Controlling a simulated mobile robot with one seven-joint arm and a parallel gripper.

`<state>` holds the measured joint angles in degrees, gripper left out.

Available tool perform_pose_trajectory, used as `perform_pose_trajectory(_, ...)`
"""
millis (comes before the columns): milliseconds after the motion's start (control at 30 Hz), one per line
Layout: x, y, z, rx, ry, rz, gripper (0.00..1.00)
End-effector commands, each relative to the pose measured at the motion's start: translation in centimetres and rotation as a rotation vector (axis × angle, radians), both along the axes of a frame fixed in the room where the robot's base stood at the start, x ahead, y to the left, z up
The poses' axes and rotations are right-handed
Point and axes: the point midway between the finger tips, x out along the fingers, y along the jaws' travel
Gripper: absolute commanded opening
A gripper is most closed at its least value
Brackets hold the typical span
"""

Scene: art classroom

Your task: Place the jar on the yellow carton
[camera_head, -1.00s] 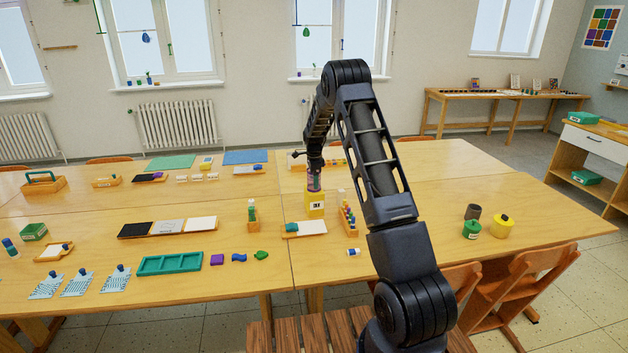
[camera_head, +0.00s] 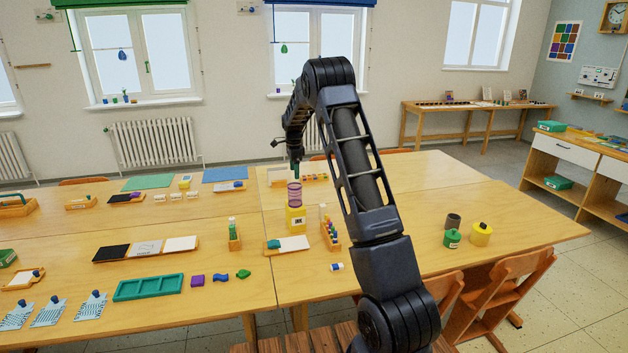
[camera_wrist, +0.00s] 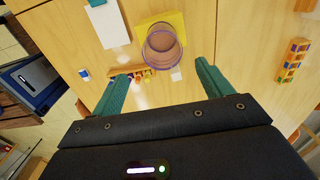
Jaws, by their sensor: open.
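The jar (camera_head: 294,194), clear with a pinkish-purple tint, stands upright on top of the yellow carton (camera_head: 296,220) on the table. In the wrist view the round jar (camera_wrist: 162,52) rests over the yellow carton (camera_wrist: 146,22), whose edges show around it. My gripper (camera_head: 295,172) is above the jar in the head view. In the wrist view its two green fingers are spread wide with nothing between the tips, and the jar lies beyond them. The gripper (camera_wrist: 162,78) appears clear of the jar.
A wooden rack of small coloured bottles (camera_head: 330,234) stands just right of the carton. A tray with a white sheet (camera_head: 289,245) lies in front, and a narrow bottle holder (camera_head: 234,237) stands left. A green jar (camera_head: 452,238) and yellow pot (camera_head: 481,235) are farther right.

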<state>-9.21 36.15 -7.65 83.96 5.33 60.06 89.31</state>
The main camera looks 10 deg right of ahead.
Motion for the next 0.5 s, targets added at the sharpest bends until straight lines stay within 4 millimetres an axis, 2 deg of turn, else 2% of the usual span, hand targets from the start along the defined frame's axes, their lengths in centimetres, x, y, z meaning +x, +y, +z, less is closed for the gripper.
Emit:
perform_pose_trajectory(167,-2.9,-0.9,4.4,0.010,-0.030,0.090,0.79)
perform_pose_trajectory(300,-6.5,-1.6,8.4,0.016,-0.061,0.199,0.79)
perform_pose_trajectory(500,-12.1,-2.6,13.2,0.014,-0.104,0.358,0.79)
